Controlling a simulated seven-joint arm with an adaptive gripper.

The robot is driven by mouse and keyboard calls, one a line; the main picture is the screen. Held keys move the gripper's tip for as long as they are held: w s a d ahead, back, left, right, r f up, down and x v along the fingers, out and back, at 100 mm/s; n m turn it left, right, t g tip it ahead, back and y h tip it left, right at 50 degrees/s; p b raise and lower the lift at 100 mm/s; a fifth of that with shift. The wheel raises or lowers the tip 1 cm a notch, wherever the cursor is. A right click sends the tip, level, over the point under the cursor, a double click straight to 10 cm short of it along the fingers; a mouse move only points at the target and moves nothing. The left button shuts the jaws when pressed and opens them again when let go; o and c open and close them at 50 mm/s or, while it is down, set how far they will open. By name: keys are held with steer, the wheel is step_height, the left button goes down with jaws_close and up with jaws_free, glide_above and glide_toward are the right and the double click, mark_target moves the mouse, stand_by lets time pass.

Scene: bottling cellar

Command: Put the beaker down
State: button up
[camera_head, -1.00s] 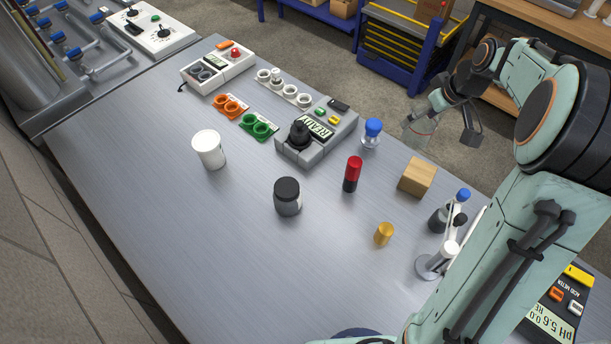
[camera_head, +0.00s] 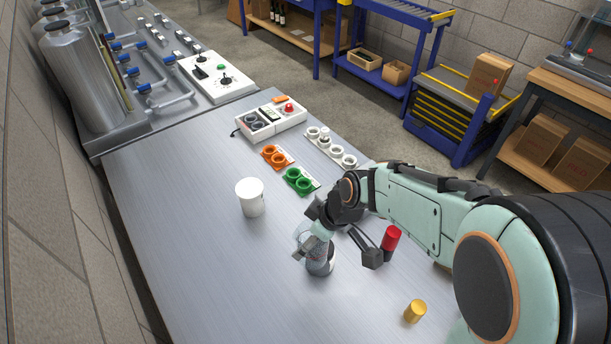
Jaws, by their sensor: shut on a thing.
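The clear glass beaker (camera_head: 317,250) is at my gripper (camera_head: 333,250), over the middle of the steel bench. My gripper is shut on it. Its outline is faint, and the gripper fingers cover part of it. The grey jar (camera_head: 321,268), which had a black lid, shows behind or below the beaker. I cannot tell how far the beaker is above the bench or whether it touches the jar.
A white cup (camera_head: 251,198) stands left of my gripper. A red-and-black cylinder (camera_head: 391,238) and a brass cylinder (camera_head: 415,311) stand to the right. Orange (camera_head: 276,157) and green (camera_head: 300,181) ring holders lie behind. The bench (camera_head: 190,250) is clear at the left front.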

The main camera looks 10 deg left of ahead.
steer(key=shift+w+f, duration=0.1)
steer(key=shift+f, duration=0.4)
steer(key=shift+w+a+f, duration=0.95)
steer(key=shift+w+f, duration=1.15)
steer(key=shift+f, duration=0.05)
steer(key=shift+w+a+f, duration=0.9)
steer(key=shift+w+f, duration=1.2)
steer(key=shift+f, duration=0.1)
steer(key=shift+w+a+f, duration=0.95)
steer(key=shift+w+f, duration=1.15)
steer(key=shift+f, duration=0.05)
steer(key=shift+f, duration=0.15)
steer(key=o, duration=1.1)
steer(key=shift+o, duration=0.2)
